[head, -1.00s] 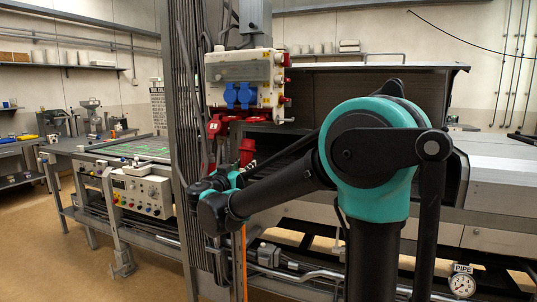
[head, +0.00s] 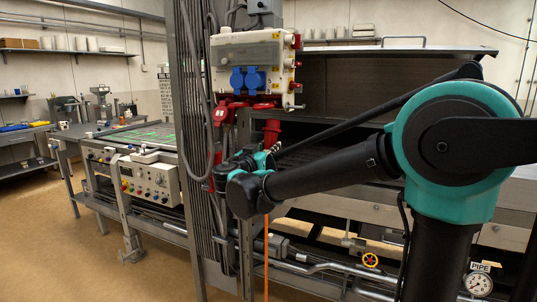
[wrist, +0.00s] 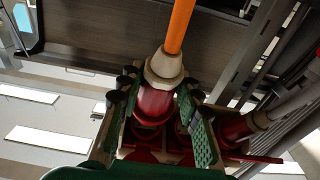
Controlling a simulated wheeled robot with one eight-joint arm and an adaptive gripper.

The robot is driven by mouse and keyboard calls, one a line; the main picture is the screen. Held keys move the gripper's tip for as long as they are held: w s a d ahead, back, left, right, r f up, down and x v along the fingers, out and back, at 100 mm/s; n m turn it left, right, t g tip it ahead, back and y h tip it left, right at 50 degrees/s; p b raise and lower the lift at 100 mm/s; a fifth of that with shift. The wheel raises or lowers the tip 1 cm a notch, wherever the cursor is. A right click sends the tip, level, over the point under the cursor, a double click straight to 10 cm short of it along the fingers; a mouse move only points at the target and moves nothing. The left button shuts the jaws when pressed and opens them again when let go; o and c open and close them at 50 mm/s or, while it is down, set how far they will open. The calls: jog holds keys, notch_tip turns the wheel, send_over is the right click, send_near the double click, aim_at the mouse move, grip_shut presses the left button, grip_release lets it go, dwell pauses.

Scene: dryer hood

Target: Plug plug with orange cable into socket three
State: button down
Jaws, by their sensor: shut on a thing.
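My gripper (wrist: 162,120) is shut on the red plug (wrist: 155,103), with a green-padded finger on each side. The plug's pale collar and orange cable (wrist: 180,25) point up in the wrist view. Red socket parts (wrist: 150,140) show beyond the plug; I cannot tell whether it is seated. In the head view my gripper (head: 255,160) is below the socket box (head: 245,60), largely hidden by its own links. The orange cable (head: 266,255) hangs below it. Red sockets (head: 224,112) line the box's underside. I cannot read which one is three.
Another red plug with a grey cable (wrist: 240,125) is close to the right of my gripper. Blue sockets (head: 247,80) are on the box front. A metal post with cables (head: 195,130) stands left of my gripper; the dark hood (head: 345,85) is behind right.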

aim_at(269, 126)
jog(key=shift+w+d+r, duration=0.1)
jog(key=shift+w+r, duration=0.2)
jog(key=shift+r, duration=0.5)
jog(key=shift+w+d+r, duration=0.1)
jog(key=shift+w+r, duration=0.15)
jog(key=shift+r, duration=0.55)
jog(key=shift+w+d+r, duration=0.1)
jog(key=shift+w+r, duration=0.1)
jog(key=shift+r, duration=0.45)
jog(key=shift+w+d+r, duration=0.1)
jog(key=shift+w+r, duration=0.15)
jog(key=shift+r, duration=0.45)
jog(key=shift+w+r, duration=0.2)
jog(key=shift+r, duration=0.45)
dwell(0.4)
jog(key=c, duration=1)
grip_release()
jog(key=v, duration=1.2)
jog(key=shift+d+f, duration=0.1)
